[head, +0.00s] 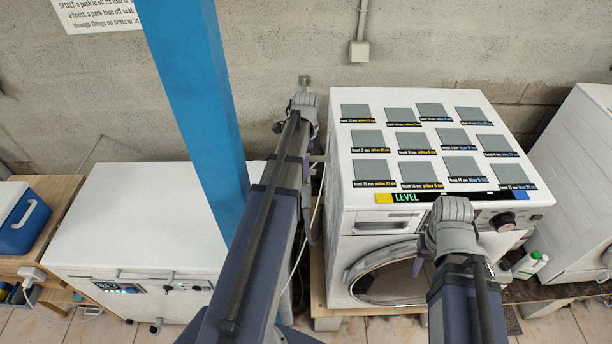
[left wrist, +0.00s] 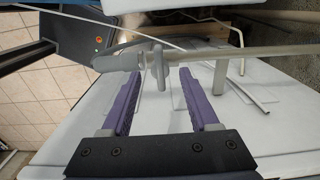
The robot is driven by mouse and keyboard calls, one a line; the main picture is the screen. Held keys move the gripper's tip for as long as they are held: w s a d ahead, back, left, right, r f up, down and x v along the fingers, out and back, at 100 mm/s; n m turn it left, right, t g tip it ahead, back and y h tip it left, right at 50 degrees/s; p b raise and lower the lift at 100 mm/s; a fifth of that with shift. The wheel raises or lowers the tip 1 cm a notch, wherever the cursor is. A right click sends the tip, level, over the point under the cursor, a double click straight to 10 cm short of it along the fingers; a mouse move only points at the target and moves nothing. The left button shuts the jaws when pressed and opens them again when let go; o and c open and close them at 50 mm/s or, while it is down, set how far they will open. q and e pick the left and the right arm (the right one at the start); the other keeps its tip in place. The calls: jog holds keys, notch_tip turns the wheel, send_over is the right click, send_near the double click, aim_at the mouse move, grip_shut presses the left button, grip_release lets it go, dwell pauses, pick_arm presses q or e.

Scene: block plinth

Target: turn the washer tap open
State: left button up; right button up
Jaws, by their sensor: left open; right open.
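The grey tap (left wrist: 120,60) and its pipe (left wrist: 205,52) cross the upper part of the left wrist view. A short rounded handle (left wrist: 158,72) sticks out from the tap. My left gripper (left wrist: 158,84) is open, with purple fingers on either side of the handle in the picture; I cannot tell whether either touches it. In the head view my left arm reaches into the gap left of the white washer (head: 335,200), and hides most of the tap. My right gripper (head: 418,268) is mostly hidden behind its own wrist, in front of the washer door.
Grey squares with labels (head: 403,140) cover the washer top, with a LEVEL strip (head: 408,197) at its front edge. A blue post (head: 195,90) and a white chest (head: 110,215) stand to the left. A white bottle (head: 527,265) stands right of the washer.

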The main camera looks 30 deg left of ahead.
pick_arm(q)
notch_tip(320, 180, down, 4)
jog(key=shift+r+b, duration=0.25)
jog(key=shift+b, duration=0.9)
pick_arm(e)
notch_tip(320, 180, down, 3)
jog(key=shift+f, duration=0.2)
pick_arm(q)
jog(key=shift+r, duration=0.1)
grip_shut()
